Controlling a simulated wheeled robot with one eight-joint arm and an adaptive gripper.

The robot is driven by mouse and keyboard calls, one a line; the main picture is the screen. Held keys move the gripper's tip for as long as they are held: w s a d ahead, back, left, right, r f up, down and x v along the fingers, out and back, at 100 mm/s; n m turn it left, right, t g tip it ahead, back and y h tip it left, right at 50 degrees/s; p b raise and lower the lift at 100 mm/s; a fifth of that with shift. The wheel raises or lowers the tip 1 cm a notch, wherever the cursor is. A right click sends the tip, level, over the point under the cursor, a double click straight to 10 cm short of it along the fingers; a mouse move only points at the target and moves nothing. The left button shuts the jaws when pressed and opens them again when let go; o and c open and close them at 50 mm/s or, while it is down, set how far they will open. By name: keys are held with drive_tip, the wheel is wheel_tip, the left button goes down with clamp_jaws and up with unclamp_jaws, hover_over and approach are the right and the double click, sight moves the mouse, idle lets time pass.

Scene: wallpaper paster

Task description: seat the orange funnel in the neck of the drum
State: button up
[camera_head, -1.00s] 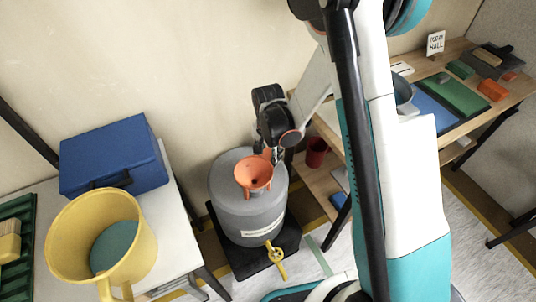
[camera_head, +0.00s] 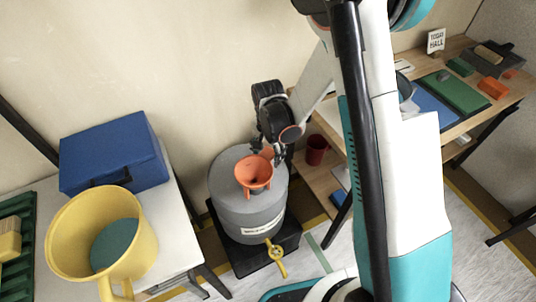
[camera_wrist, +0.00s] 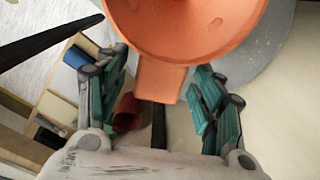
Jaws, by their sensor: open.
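The orange funnel (camera_head: 254,174) stands mouth up on top of the grey drum (camera_head: 238,212), over the middle of its lid. The fingers are open, with a gap on each side of the tab. Part of the drum (camera_wrist: 275,55) shows behind the funnel.
The drum stands on a black base, with a yellow tap (camera_head: 276,258) at its front. A white table at left holds a yellow bucket (camera_head: 62,225) and a blue case (camera_head: 112,150). At right, a wooden bench has a red mug (camera_head: 316,149) on its lower shelf.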

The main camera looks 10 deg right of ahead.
wheel_tip(320, 180, up, 11)
drive_tip(key=shift+f, duration=0.15)
idle(0.6)
drive_tip(key=s+d+r+n+t, duration=0.4)
drive_tip(key=s+r, duration=0.4)
drive_tip(key=r, duration=0.5)
drive_tip(key=s+d+r+n+t, duration=0.1)
drive_tip(key=s+d+r+n, duration=0.1)
drive_tip(key=s, duration=0.3)
drive_tip(key=s+d+r+n+t, duration=0.2)
drive_tip(key=s, duration=0.4)
drive_tip(key=shift+d+r+n, duration=0.25)
drive_tip(key=shift+r+n, duration=0.15)
